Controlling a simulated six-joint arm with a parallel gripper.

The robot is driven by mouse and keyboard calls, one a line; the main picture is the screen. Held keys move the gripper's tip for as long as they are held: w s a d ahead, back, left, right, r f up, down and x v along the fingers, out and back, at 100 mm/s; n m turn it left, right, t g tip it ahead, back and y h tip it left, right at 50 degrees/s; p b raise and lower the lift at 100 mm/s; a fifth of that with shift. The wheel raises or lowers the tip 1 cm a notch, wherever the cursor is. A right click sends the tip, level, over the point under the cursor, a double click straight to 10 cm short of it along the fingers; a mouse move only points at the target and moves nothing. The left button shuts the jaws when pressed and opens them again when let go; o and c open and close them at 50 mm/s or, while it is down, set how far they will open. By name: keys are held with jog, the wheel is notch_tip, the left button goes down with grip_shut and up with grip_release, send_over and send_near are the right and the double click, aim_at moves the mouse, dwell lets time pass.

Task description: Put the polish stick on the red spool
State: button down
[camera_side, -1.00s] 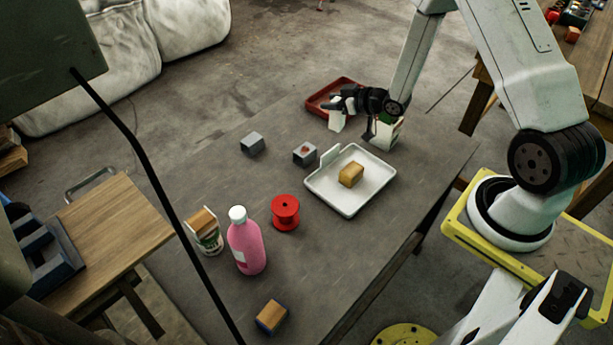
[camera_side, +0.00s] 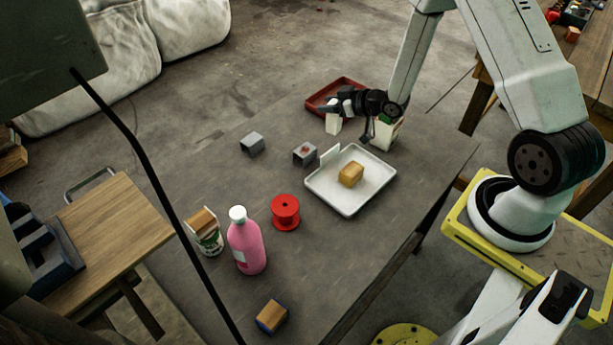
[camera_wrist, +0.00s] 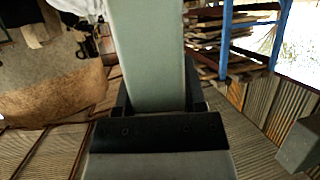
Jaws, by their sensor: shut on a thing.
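The red spool (camera_side: 285,213) stands upright on the grey table, left of the white tray, with a dark hole in its top. My gripper (camera_side: 340,107) is at the far side of the table, beyond the tray and in front of the red tray. It is shut on a pale block-like stick (camera_side: 333,124), which I take to be the polish stick. In the wrist view the pale grey-green stick (camera_wrist: 148,55) stands between the dark jaws. The spool is well away from my gripper, towards the near left.
A white tray (camera_side: 347,209) holds a tan block. A red tray (camera_side: 318,103) lies behind my gripper; a pale carton (camera_side: 386,133) stands under my wrist. Two grey blocks (camera_side: 252,144) (camera_side: 304,153) sit left of it. A pink bottle (camera_side: 247,247) stands near the spool.

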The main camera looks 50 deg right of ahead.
jog(key=s+a+r+n+g+y, duration=0.1)
jog(key=s+a+n+y, duration=0.1)
jog(key=a, duration=1)
jog(key=s+a+r+n+g+y, duration=0.1)
jog(key=s+a+n+g+y, duration=0.1)
jog(key=a, duration=1)
jog(key=s+n+y, duration=0.1)
jog(key=n+y, duration=0.1)
jog(key=shift+a+n+y, duration=0.15)
jog(key=shift+n+y, duration=0.15)
jog(key=shift+g, duration=0.3)
jog(key=shift+f, duration=2.15)
jog(key=shift+f, duration=1.75)
jog(key=shift+f, duration=0.1)
